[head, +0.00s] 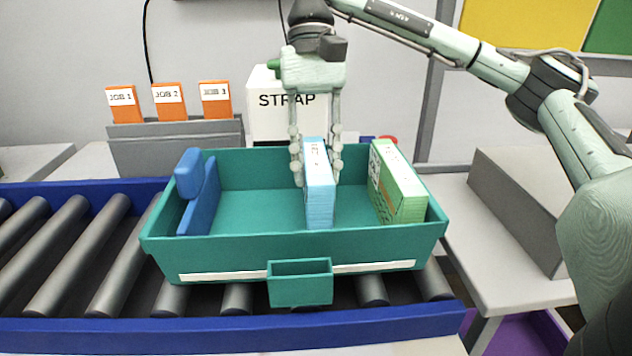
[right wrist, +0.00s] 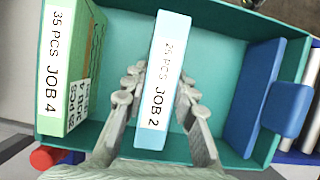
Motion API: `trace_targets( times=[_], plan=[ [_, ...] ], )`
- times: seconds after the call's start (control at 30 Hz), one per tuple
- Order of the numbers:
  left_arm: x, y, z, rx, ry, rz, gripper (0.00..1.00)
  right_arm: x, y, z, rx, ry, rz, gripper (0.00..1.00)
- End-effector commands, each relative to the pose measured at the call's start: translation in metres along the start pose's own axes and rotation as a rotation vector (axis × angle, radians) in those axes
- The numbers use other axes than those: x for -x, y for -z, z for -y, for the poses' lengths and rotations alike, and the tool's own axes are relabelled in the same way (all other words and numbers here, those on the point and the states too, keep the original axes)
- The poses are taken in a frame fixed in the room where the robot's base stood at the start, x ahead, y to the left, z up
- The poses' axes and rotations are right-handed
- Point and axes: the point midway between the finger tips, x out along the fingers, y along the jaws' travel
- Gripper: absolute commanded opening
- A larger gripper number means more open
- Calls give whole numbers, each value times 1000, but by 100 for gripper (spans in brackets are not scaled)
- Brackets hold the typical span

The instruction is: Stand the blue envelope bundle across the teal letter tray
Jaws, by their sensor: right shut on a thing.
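The blue envelope bundle (head: 318,190) stands upright inside the teal letter tray (head: 205,250), near its middle. Its long side runs front to back in the head view. In the right wrist view the bundle (right wrist: 162,80) shows a white label reading "25 PCS JOB 2". My right gripper (head: 316,170) reaches down from above and is shut on the bundle, one finger on each side; its fingers also show in the right wrist view (right wrist: 158,98). Whether the bundle touches the tray floor is hard to tell. My left gripper is not in view.
A green bundle (head: 398,182) labelled "JOB 4" stands at the tray's right end. A dark blue plate (head: 200,200) stands at its left end. The tray sits on a roller conveyor (head: 65,250). Orange job cards (head: 168,100) and a STRAP box (head: 285,125) stand behind.

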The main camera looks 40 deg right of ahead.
Motion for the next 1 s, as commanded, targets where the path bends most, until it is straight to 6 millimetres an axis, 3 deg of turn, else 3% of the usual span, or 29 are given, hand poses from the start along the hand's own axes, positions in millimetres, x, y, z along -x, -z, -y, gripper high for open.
trace_targets(
  times=[0.03,0.13,0.6,0.63,0.7,0.8,1.0],
  plan=[
    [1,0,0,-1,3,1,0,-11,4,-1,-1,-2,3,0],
    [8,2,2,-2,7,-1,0,-19,8,-1,-1,-1,1,0],
    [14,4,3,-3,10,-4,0,-22,9,0,0,-1,1,0],
    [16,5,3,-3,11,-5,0,-22,9,0,0,-1,1,29],
    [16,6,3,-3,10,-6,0,-22,9,0,0,-1,1,38],
    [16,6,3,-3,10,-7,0,-22,9,0,0,-1,1,48],
    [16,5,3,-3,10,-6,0,-22,9,0,0,-1,1,48]
  ],
)
